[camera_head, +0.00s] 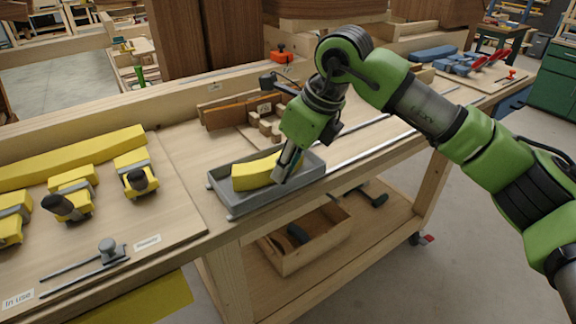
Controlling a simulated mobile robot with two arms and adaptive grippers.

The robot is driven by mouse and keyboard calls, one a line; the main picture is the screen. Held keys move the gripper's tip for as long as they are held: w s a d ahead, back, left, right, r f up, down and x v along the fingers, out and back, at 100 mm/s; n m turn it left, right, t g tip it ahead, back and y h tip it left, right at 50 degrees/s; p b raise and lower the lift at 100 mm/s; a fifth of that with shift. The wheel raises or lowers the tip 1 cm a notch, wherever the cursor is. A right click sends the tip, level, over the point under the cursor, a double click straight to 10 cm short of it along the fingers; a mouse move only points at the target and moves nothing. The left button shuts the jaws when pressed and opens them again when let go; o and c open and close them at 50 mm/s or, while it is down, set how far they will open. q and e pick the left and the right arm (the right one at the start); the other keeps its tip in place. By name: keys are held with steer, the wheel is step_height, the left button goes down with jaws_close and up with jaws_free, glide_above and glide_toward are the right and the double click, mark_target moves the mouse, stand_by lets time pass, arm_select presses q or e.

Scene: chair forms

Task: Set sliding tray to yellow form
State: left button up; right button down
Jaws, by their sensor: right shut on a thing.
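The grey tray (240,209) sits at the front edge of the workbench, at the near end of metal rails. A yellow block (253,175) with a curved top lies inside it. My right gripper (284,170) reaches down into the tray at the block's right end. It is shut, apparently on the block, whose right end is hidden behind the fingers. A long yellow form (75,160) lies on the bench at the left, with yellow clamping pieces (135,174) before it. My left gripper is not in view.
Wooden blocks (240,112) stand behind the tray. A grey-knobbed metal tool (108,252) lies on the left board. Metal rails (375,147) run to the right. An open wooden box (308,240) sits on the lower shelf.

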steer(key=shift+s+a, duration=0.1)
steer(key=shift+a, duration=0.1)
steer(key=c, duration=1.9)
jaws_free()
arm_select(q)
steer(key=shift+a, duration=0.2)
arm_select(e)
steer(key=shift+s+a, duration=0.1)
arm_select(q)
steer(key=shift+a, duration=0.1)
arm_select(e)
steer(key=v, duration=1.2)
steer(key=shift+r, duration=0.1)
